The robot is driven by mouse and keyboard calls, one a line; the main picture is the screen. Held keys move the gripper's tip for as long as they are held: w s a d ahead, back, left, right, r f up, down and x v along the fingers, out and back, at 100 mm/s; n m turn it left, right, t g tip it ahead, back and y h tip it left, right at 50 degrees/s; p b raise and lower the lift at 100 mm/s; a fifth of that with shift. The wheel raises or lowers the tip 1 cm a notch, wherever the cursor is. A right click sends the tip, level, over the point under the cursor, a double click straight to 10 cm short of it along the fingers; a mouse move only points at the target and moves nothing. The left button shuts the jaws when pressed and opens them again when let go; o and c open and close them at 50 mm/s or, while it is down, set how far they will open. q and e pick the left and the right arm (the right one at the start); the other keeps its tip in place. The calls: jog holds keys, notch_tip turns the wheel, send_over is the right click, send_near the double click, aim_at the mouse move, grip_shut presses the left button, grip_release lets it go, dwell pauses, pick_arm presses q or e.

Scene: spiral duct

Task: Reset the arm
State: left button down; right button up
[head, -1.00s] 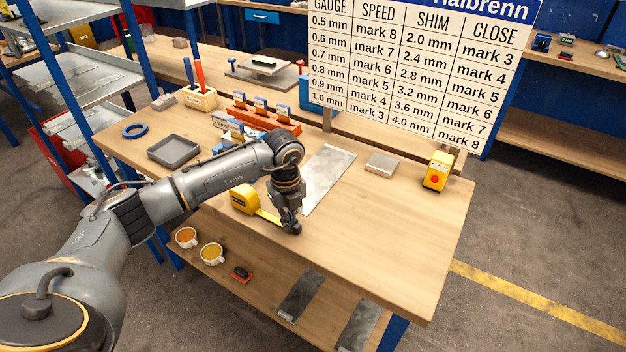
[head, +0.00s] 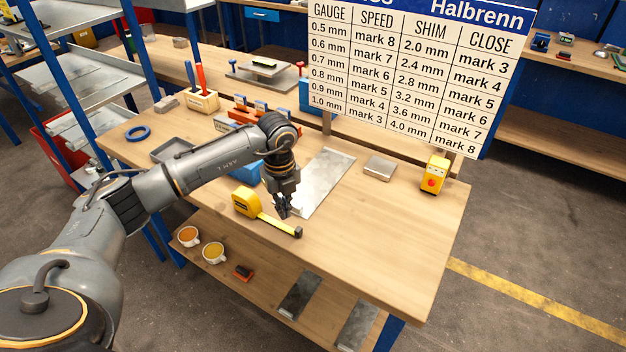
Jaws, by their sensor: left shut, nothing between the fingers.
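My left gripper (head: 283,212) points down over the workbench (head: 380,235), just above and behind the tape of a yellow tape measure (head: 246,203). It is shut and holds nothing. The tape measure lies on the bench with a short length of tape drawn out to the right, ending in a dark tip. My left arm reaches in from the left and partly hides a grey tray (head: 172,149) and a blue object behind it. My right gripper is not in view.
A metal sheet (head: 325,182) lies right of the gripper, with a small metal block (head: 379,167) and a yellow device (head: 434,175) beyond. A chart board (head: 420,70) stands behind. Cups (head: 213,252) sit on the lower shelf. The bench's right front is clear.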

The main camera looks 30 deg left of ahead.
pick_arm(q)
jog(key=shift+a+r+p, duration=0.25)
jog(key=shift+r+p, duration=0.1)
jog(key=shift+r, duration=0.5)
jog(key=shift+f, duration=0.1)
